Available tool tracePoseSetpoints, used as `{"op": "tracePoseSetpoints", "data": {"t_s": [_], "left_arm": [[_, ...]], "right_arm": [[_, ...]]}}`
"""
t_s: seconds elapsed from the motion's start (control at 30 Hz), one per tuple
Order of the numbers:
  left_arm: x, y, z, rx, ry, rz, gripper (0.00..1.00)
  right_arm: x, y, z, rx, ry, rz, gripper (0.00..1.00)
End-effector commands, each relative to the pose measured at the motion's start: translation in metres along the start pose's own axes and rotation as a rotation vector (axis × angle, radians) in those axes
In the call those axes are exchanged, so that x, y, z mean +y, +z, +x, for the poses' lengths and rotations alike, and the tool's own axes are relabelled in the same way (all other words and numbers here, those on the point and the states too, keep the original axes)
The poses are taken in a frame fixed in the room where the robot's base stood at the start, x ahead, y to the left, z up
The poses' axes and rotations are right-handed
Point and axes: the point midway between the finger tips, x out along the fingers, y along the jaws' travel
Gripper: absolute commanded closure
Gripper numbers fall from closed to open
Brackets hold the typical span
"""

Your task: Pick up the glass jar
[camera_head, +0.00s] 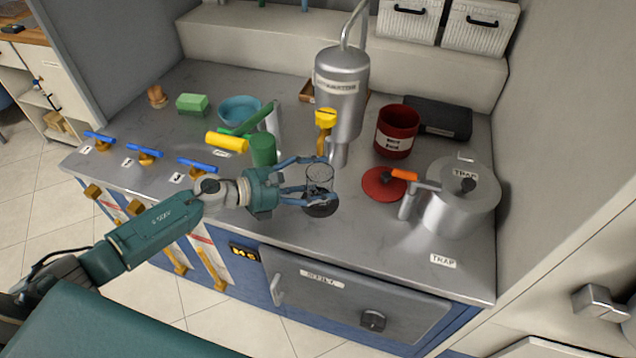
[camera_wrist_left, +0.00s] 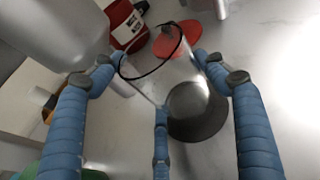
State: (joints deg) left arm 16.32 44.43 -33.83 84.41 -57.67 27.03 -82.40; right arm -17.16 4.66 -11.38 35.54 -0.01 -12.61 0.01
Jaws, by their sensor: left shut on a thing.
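The glass jar (camera_head: 320,175) is clear with a dark rim and stands out over the grey counter in the head view. My left gripper (camera_head: 308,181) reaches in from the left, and its blue fingers are shut around the jar. In the left wrist view the jar (camera_wrist_left: 165,72) sits between the fingers of my left gripper (camera_wrist_left: 165,95), slightly tilted in the picture. A dark round patch (camera_head: 322,208) lies below the jar; I cannot tell whether the jar touches it. My right gripper is not in view.
A steel separator vessel (camera_head: 341,88) stands just behind the jar. A red lid (camera_head: 384,185), a red container (camera_head: 396,131) and a steel pot (camera_head: 459,200) marked TRAP are to the right. A green cylinder (camera_head: 263,149) is close behind my left gripper.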

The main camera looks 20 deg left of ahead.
Motion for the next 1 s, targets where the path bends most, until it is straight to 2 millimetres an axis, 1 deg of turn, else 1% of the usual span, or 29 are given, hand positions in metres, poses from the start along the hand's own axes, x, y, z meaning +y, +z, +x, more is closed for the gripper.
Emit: {"op": "tracePoseSetpoints", "data": {"t_s": [0.27,0.53,0.6,0.77,1.0], "left_arm": [[0.001,0.013,-0.004,-0.003,0.0,0.004,0.62],[0.001,0.036,-0.011,-0.003,0.0,0.005,0.62],[0.0,0.028,-0.017,0.0,0.001,0.001,0.62],[0.001,0.022,-0.035,0.001,0.001,0.001,0.62],[0.0,0.011,-0.067,0.002,0.001,-0.001,0.62]], "right_arm": [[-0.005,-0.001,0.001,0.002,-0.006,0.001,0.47],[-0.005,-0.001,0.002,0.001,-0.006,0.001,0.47],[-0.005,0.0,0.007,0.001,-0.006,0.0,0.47],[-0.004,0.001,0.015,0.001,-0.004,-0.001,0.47],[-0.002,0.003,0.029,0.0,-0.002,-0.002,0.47]]}}
